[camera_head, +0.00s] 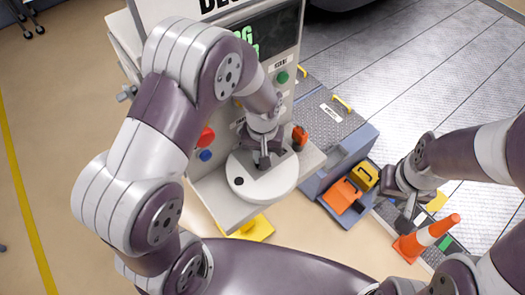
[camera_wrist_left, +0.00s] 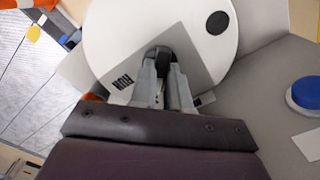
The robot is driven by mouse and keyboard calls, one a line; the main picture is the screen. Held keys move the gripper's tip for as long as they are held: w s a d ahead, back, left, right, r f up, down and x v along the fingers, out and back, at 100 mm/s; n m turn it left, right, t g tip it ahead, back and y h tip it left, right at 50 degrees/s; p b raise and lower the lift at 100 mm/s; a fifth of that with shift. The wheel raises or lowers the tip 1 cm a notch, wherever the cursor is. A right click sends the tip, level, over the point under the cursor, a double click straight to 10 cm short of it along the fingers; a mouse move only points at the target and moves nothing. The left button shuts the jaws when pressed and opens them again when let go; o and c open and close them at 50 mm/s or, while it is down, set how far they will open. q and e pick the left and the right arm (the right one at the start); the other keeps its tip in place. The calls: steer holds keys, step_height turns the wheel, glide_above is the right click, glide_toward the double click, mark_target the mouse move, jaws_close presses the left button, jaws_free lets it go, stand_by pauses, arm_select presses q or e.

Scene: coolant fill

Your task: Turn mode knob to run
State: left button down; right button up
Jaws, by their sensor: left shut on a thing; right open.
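The mode knob (camera_wrist_left: 160,54) is a dark piece on a white round disc (camera_head: 262,188) with a black dot, at the front of the grey machine. My left gripper (camera_head: 263,160) reaches down to it. In the left wrist view its two fingers (camera_wrist_left: 163,80) are closed around the dark knob, hiding much of it. A RUN label (camera_wrist_left: 121,81) shows upside down on a grey area beside the fingers. My right gripper (camera_head: 407,212) is open and empty near an orange-and-white cone, away from the machine.
A blue-grey bin (camera_head: 312,187) holds orange and yellow items. My left arm covers part of the machine.

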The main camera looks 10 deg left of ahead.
arm_select(q)
steer(key=m+p, duration=0.1)
steer(key=m, duration=0.3)
steer(key=shift+r+m, duration=0.15)
steer(key=shift+m, duration=0.15)
steer(key=m, duration=0.4)
steer(key=shift+p, duration=0.4)
steer(key=shift+m, duration=0.3)
steer(key=c, duration=1.1)
jaws_free()
